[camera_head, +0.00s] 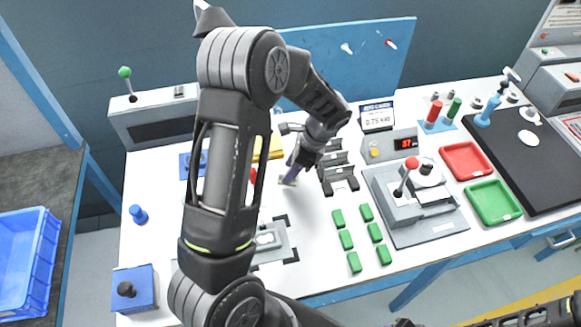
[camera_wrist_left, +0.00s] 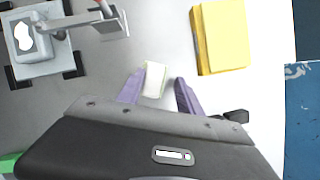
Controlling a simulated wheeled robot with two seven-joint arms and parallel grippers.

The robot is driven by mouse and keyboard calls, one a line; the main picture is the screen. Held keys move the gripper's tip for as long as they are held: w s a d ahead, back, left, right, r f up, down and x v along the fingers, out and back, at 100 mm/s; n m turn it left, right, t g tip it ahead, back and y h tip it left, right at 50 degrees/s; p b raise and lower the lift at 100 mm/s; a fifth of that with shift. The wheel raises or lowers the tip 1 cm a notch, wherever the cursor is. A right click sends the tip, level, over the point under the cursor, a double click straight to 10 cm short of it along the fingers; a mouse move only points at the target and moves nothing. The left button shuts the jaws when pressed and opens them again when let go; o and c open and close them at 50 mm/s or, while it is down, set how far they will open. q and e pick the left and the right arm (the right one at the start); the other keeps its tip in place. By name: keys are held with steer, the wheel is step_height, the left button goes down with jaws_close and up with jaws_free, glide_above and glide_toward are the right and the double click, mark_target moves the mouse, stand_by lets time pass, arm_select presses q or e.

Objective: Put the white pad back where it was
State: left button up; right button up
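The white pad (camera_wrist_left: 154,79), a small pale block with a yellow-green edge, shows between the purple fingers of my left gripper (camera_wrist_left: 160,86) in the left wrist view. A gap shows between the pad and the right-hand finger; whether the other finger touches it I cannot tell. The fingers stand apart. In the head view my left gripper (camera_head: 290,174) points down low over the white table, and the pad is mostly hidden by it. No fingers of my right gripper show.
A yellow block (camera_wrist_left: 221,36) lies beside the gripper. A grey fixture (camera_wrist_left: 40,65) with a white patch on top stands on the other side. Black holders (camera_head: 340,178) and several green blocks (camera_head: 346,239) lie to the right. A blue board (camera_head: 370,60) stands behind.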

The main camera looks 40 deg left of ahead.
arm_select(q)
steer(key=shift+r, duration=0.25)
steer(key=b+v, duration=0.1)
steer(key=v, duration=1)
steer(key=shift+w+d+r, duration=0.15)
steer(key=shift+d+r, duration=0.1)
steer(key=shift+r, duration=0.1)
